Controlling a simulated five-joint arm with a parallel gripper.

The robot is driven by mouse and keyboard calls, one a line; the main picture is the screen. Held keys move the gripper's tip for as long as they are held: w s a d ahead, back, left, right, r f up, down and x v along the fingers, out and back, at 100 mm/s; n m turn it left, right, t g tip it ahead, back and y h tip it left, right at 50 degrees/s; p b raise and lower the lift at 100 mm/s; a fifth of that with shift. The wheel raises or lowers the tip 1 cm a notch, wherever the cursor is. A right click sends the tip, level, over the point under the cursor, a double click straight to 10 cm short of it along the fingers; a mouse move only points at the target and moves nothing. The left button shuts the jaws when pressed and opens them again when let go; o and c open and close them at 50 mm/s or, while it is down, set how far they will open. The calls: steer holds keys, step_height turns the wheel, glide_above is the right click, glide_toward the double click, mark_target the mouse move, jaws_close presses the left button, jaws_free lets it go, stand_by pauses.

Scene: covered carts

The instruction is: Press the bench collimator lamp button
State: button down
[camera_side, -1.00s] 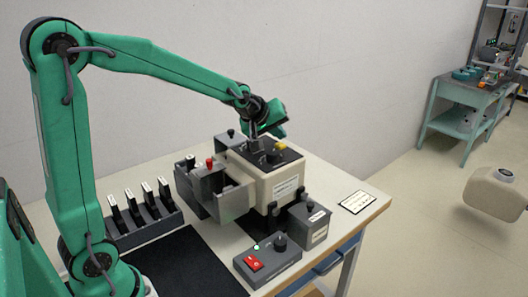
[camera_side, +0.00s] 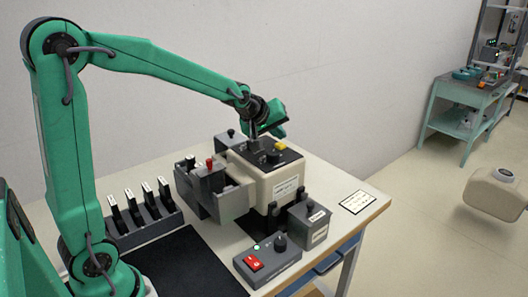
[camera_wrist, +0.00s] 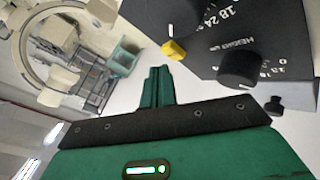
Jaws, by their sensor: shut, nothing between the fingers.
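The bench collimator is a cream box (camera_side: 281,186) with a dark control top, standing on the bench. A yellow button (camera_side: 280,146) sits at the far edge of that top; no lamp label is readable. In the wrist view the yellow button (camera_wrist: 174,50) is on the edge of the dark panel (camera_wrist: 205,42), just above and right of my fingertips. A black knob (camera_wrist: 237,69) with a printed scale is farther right. My gripper (camera_side: 253,135) is over the collimator top, left of the yellow button. My gripper's fingers (camera_wrist: 158,72) are together, empty, apart from the button.
A grey unit (camera_side: 208,190) with a red-topped knob (camera_side: 210,163) adjoins the collimator's left side. A control box (camera_side: 267,262) with a red switch and a small grey box (camera_side: 308,224) stand in front. A rack of several upright pieces (camera_side: 142,221) is at left.

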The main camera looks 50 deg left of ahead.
steer(key=shift+f, duration=0.85)
stand_by(1.3)
steer(key=shift+r, duration=0.1)
stand_by(0.3)
steer(key=shift+r, duration=0.7)
steer(key=shift+r, duration=0.1)
steer(key=shift+r, duration=2.45)
step_height(320, 180, up, 7)
glide_above(278, 145)
steer(key=shift+s+d, duration=0.1)
steer(key=shift+s, duration=0.1)
steer(key=shift+w, duration=0.15)
steer(key=w+r, duration=0.3)
steer(key=w, duration=0.5)
steer(key=shift+w+d, duration=0.35)
steer(key=shift+d, duration=0.05)
